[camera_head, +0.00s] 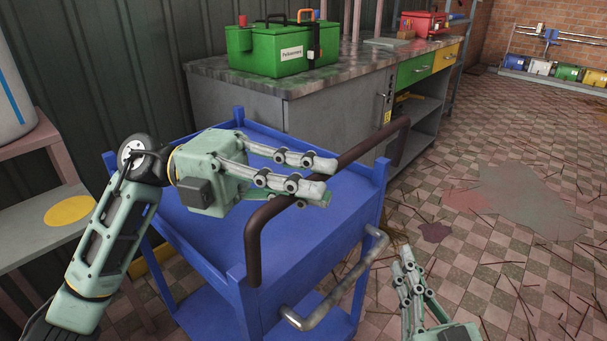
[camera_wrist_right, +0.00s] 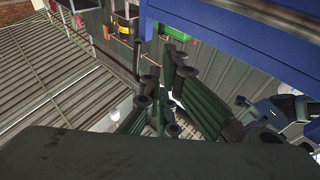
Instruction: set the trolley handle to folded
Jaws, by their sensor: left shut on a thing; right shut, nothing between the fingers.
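The blue trolley (camera_head: 300,250) stands in the middle of the head view. Its dark brown U-shaped handle (camera_head: 370,145) stands raised at its near right edge. My left gripper (camera_head: 322,180) is shut on the handle's crossbar, reaching over the trolley top from the left. The fingers hide part of the bar. My right gripper (camera_head: 405,274) is shut and empty at the lower right, apart from the trolley. Its fingers also show in the right wrist view (camera_wrist_right: 160,98), below a blue beam of the trolley (camera_wrist_right: 250,40).
A worn grey metal bar (camera_head: 345,287) juts from the trolley's near side, below the handle. A workbench (camera_head: 330,98) with a green toolbox (camera_head: 268,50) stands behind. A shelf (camera_head: 45,225) is at left. The tiled floor (camera_head: 480,255) at right has scattered thin sticks and stains.

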